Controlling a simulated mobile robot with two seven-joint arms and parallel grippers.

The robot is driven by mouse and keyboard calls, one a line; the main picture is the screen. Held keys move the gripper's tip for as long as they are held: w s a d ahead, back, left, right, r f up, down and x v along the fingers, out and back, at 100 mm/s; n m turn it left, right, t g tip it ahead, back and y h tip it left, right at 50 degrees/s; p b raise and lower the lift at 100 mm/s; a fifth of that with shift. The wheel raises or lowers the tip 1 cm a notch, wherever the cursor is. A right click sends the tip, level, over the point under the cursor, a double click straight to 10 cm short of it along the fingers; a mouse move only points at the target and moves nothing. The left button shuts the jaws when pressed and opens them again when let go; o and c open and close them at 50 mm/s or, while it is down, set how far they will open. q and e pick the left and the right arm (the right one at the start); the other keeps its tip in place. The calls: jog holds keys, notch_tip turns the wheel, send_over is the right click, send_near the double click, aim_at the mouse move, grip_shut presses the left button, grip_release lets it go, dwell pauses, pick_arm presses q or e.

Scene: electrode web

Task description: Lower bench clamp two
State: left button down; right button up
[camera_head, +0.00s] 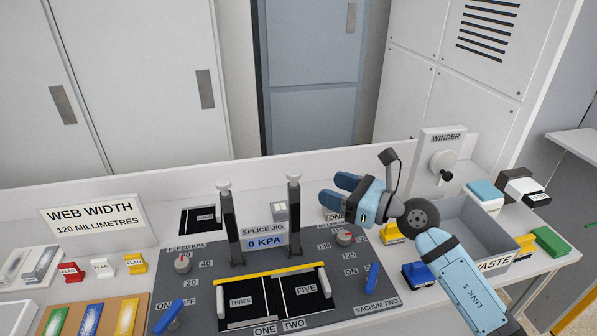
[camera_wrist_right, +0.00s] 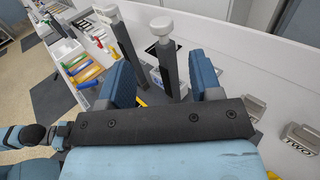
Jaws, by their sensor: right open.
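Bench clamp two (camera_head: 294,218) is the right-hand of two dark upright bars on the splice jig, with a pale knob on top. It stands upright behind the slot side marked TWO. The matching clamp (camera_head: 228,228) to its left is upright too. My right gripper (camera_head: 330,193) is open and empty, its blue fingers pointing left, a little right of clamp two and apart from it. In the right wrist view both bars show beyond the open fingers (camera_wrist_right: 163,82). My left gripper is not in view.
The jig plate (camera_head: 200,290) carries a blue lever (camera_head: 371,279) marked vacuum two and a red-marked dial (camera_head: 345,238). A grey waste bin (camera_head: 478,225) and winder (camera_head: 440,165) stand to the right. Flags (camera_head: 103,268) and a web-width sign (camera_head: 98,220) are at left.

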aim_at(300, 176)
jog(key=p+x, duration=0.1)
jog(key=x, duration=0.9)
jog(key=shift+w+a, duration=0.2)
